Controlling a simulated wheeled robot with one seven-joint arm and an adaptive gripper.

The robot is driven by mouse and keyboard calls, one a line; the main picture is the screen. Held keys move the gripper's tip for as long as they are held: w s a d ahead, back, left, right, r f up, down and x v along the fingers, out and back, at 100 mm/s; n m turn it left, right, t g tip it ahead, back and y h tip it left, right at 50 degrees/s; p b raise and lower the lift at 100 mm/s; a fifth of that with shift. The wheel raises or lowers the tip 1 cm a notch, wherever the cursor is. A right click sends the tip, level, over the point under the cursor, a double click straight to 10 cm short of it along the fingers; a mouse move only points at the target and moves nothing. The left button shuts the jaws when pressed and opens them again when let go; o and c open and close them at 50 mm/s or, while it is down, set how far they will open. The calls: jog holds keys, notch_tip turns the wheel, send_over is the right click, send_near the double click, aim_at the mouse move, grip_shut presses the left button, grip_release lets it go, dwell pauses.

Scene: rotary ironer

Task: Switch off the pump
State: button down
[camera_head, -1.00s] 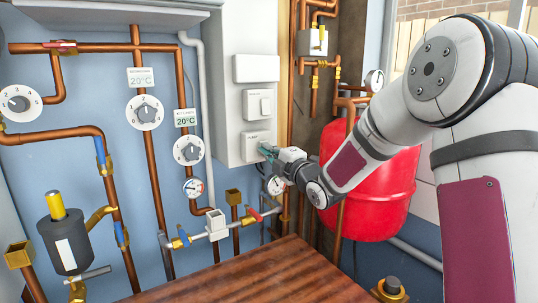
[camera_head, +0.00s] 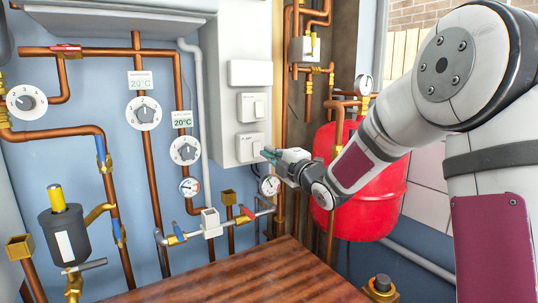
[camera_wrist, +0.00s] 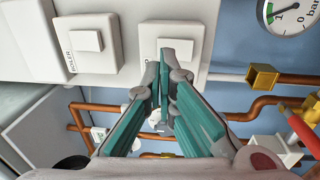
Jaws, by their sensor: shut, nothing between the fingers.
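The pump switch (camera_head: 245,148) is the lowest of the white plates on the front of the white box, in the head view. My gripper (camera_head: 266,153) is shut and empty, with its teal fingertips close to the right side of this plate. In the wrist view the shut fingertips (camera_wrist: 159,62) overlap the pump switch plate (camera_wrist: 145,40) and hide part of it.
A similar boiler switch (camera_head: 252,107) sits directly above. Copper pipes, dials and a valve with a red handle (camera_head: 246,212) are at left and below. A red tank (camera_head: 365,200) stands behind my arm. A wooden top (camera_head: 240,280) lies below.

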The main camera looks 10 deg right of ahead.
jog(key=r+v, duration=0.2)
jog(key=v, duration=0.6)
jog(key=shift+s+d, duration=0.15)
jog(key=shift+s, duration=0.15)
jog(key=s+d+f+m+g+h, duration=0.2)
jog(key=s+f+m+g+h, duration=0.15)
jog(key=s+m, duration=0.4)
jog(key=s+d+f+m+g+h, duration=0.1)
jog(key=s+f+m+g+h, duration=0.1)
jog(key=s+m+g+h, duration=0.55)
jog(key=s+a+f+m+g+y, duration=0.2)
jog(key=s, duration=0.8)
jog(key=s+a+f+m+g+y, duration=0.1)
jog(key=s+a+f+m+g, duration=0.15)
jog(key=s, duration=0.85)
jog(key=s+a+f+m+g+y, duration=0.1)
jog(key=s+f+m+g+y, duration=0.1)
jog(key=s, duration=0.8)
notch_tip(320, 180, up, 16)
jog(key=t+p, duration=0.3)
jog(key=p, duration=1.2)
jog(key=shift+w+d, duration=0.15)
jog(key=shift+w, duration=0.1)
